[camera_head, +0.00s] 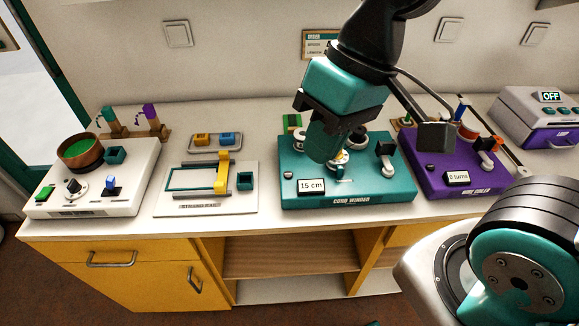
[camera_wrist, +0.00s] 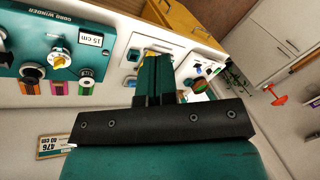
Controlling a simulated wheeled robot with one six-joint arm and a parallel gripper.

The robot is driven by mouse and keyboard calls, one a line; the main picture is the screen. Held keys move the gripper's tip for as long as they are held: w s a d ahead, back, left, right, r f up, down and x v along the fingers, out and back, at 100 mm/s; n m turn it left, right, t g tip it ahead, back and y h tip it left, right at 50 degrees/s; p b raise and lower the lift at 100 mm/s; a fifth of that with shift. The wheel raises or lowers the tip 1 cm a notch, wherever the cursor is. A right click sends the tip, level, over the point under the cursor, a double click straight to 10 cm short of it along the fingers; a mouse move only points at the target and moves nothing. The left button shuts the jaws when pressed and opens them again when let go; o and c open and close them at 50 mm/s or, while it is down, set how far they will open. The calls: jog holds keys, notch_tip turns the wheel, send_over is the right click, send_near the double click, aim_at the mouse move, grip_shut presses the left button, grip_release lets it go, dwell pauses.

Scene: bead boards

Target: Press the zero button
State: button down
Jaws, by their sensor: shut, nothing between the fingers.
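The teal cord winder (camera_head: 375,193) stands on the counter in the head view, its display (camera_head: 311,187) reading "15 cm". A small grey round button (camera_head: 289,174) sits at its left edge beside the display; I cannot read a zero mark on it. The winder is at the upper left in the wrist view (camera_wrist: 112,30). My gripper (camera_head: 325,155) is shut and empty, pointing down in front of the winder's middle and hiding part of its top. Its teal fingers (camera_wrist: 155,75) also show in the wrist view. I cannot tell whether it touches anything.
A purple wire coiler (camera_head: 435,185) with a "0 turns" display stands to the right. A white board with a yellow slide (camera_head: 222,170) and a white box with a brown bowl (camera_head: 80,152) stand to the left. A grey box reading "OFF" (camera_head: 535,110) stands far right.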

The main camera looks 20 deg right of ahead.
jog(key=w+d+f+m+h+b, duration=0.1)
jog(key=w+f+m, duration=0.3)
jog(key=w+m, duration=0.3)
jog(key=w+d+f+m+h+b, duration=0.1)
jog(key=w+f+m+b, duration=0.15)
jog(key=w+m, duration=0.5)
jog(key=m+h, duration=0.2)
jog(key=m, duration=1)
send_over(288, 173)
notch_tip(288, 173, down, 8)
jog(key=shift+n, duration=0.25)
notch_tip(288, 173, down, 14)
jog(key=shift+r+p, duration=0.1)
jog(key=shift+p, duration=0.8)
